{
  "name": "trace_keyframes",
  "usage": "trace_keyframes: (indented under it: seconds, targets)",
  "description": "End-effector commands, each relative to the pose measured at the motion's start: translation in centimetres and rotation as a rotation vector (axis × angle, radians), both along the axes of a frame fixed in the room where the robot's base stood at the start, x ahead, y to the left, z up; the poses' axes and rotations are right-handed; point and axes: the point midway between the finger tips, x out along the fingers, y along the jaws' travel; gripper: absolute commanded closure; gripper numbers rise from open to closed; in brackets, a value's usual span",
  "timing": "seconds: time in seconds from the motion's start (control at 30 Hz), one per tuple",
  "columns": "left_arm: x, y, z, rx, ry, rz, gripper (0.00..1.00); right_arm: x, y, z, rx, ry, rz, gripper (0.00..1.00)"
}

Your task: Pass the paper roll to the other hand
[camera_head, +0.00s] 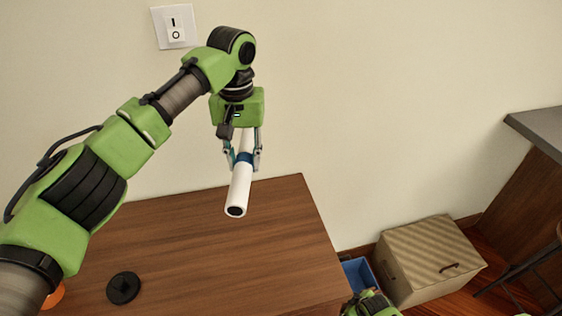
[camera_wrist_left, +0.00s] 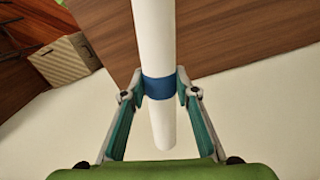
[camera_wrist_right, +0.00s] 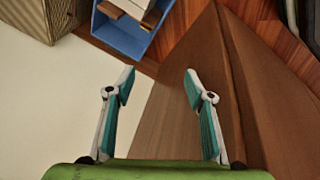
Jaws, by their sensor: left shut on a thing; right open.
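The paper roll (camera_head: 239,188) is a long white tube with a blue band around its middle and a dark open end facing the head camera. My left gripper (camera_head: 243,160) is shut on the roll at the blue band and holds it above the table. In the left wrist view the roll (camera_wrist_left: 154,35) runs between the fingertips (camera_wrist_left: 160,86). My right gripper is open and empty in the right wrist view (camera_wrist_right: 160,80). In the head view only a green part of my right arm shows at the bottom edge.
The brown wooden table (camera_head: 190,255) carries a black round object (camera_head: 123,288) and an orange thing (camera_head: 54,296) partly behind my left arm. Right of the table, a blue bin (camera_head: 360,272) and a beige striped box (camera_head: 432,262) stand on the floor. A wall with a switch (camera_head: 175,27) lies behind.

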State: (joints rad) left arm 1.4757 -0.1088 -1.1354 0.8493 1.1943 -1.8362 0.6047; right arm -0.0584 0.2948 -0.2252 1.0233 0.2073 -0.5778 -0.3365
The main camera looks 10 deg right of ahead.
Motion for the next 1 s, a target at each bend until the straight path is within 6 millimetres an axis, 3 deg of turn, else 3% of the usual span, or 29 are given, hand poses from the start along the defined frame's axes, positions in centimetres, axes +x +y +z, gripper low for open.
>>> trace_keyframes:
  seconds: [0.03,0.2,0.37,0.5,0.63,0.77,0.87,1.0]
  targets:
    - [0.0,0.0,0.0,0.000,0.000,0.000,0.95,2.8,-0.7,2.0,-0.013,-0.029,0.028,0.51]
    - [0.0,0.0,0.0,0.000,0.000,0.000,0.95,10.2,-1.9,9.0,-0.051,-0.102,0.135,0.51]
    - [0.0,0.0,0.0,0.000,0.000,0.000,0.95,16.0,-2.1,16.6,-0.092,-0.169,0.258,0.51]
    - [0.0,0.0,0.0,0.000,0.000,0.000,0.95,20.1,-1.4,23.9,-0.131,-0.231,0.385,0.51]
    - [0.0,0.0,0.0,0.000,0.000,0.000,0.95,22.7,0.4,31.1,-0.169,-0.291,0.531,0.51]
    - [0.0,0.0,0.0,0.000,0.000,0.000,0.95,23.9,3.4,38.1,-0.209,-0.355,0.706,0.51]
    - [0.0,0.0,0.0,0.000,0.000,0.000,0.95,23.9,6.3,43.3,-0.244,-0.410,0.860,0.51]
    - [0.0,0.0,0.0,0.000,0.000,0.000,0.95,22.3,10.9,50.1,-0.308,-0.493,1.103,0.51]
